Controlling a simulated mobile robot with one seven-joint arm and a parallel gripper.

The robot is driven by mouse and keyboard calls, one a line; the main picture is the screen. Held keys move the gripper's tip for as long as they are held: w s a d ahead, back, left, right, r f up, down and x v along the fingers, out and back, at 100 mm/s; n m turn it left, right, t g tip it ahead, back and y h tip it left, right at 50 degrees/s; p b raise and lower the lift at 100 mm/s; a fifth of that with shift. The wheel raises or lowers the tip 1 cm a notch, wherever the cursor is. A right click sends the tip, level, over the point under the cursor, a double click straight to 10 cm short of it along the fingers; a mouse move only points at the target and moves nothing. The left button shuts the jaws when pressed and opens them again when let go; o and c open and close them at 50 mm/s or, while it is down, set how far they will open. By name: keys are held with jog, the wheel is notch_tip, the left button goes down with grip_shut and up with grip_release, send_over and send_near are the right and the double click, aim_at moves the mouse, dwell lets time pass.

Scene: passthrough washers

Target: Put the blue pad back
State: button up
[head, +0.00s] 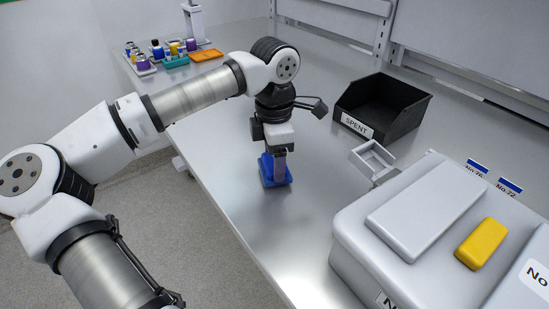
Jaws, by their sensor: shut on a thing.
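I cannot tell from this view whether the pad's underside touches the bench.
A black bin marked SPENT (384,108) stands behind, to the right. A grey washer (352,232) fills the front right, with a small open drawer (373,160) and a yellow pad (481,243) on top.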

jog(key=shift+f, duration=0.45)
jog(key=shift+f, duration=0.25)
jog(key=o, duration=1)
jog(key=shift+r, duration=0.1)
jog(key=shift+c, duration=0.2)
